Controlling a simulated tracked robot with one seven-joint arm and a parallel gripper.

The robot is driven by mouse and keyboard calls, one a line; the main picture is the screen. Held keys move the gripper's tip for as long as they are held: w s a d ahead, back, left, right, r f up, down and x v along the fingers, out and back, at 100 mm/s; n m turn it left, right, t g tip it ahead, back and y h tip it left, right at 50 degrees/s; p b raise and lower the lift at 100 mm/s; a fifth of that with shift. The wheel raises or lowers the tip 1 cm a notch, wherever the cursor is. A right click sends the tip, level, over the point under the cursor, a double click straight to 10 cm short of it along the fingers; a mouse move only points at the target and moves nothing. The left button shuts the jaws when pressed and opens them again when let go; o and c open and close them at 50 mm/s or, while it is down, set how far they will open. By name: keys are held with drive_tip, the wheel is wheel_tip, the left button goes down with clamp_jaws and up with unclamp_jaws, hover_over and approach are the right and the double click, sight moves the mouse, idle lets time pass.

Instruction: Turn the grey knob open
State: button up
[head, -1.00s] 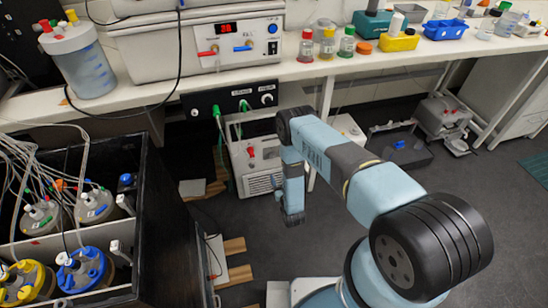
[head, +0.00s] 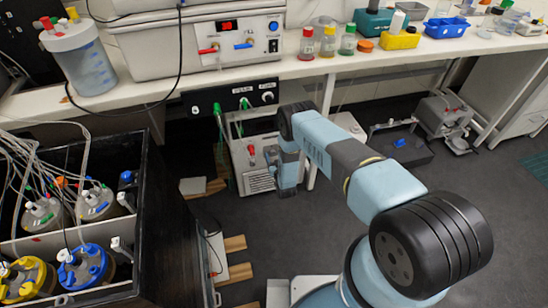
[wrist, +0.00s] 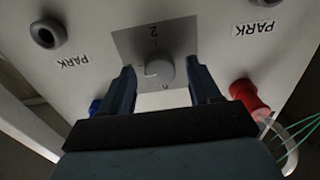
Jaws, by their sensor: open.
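The grey knob (wrist: 159,73) is round and sits on a darker grey square plate (wrist: 128,43) with a "2" printed on it, on a pale panel. In the wrist view my gripper (wrist: 160,66) is open, with one dark finger on each side of the knob. The fingers look apart from the knob; how far their tips are from the panel is unclear. In the head view my gripper (head: 271,155) is at the front of the white box unit (head: 250,180) under the bench. The knob is not visible there.
In the wrist view, a red fitting (wrist: 249,97) is right of the fingers and a blue one (wrist: 95,106) left. A dark round port (wrist: 47,34) and "PARK" labels are on the panel. The bench (head: 390,62) overhangs the unit. A black crate with bottles (head: 160,215) stands left.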

drive_tip(key=shift+c, duration=0.3)
drive_tip(key=c, duration=1)
drive_tip(key=shift+d+m, duration=0.1)
drive_tip(key=shift+m, duration=0.3)
drive_tip(key=m, duration=0.3)
drive_tip(key=shift+m, duration=0.4)
drive_tip(key=m, duration=0.4)
drive_tip(key=shift+w+d+m, duration=0.1)
drive_tip(key=shift+d+m, duration=0.05)
drive_tip(key=shift+m, duration=0.15)
drive_tip(key=m, duration=0.5)
drive_tip(key=shift+d+f, duration=0.15)
drive_tip(key=shift+m, duration=1.9)
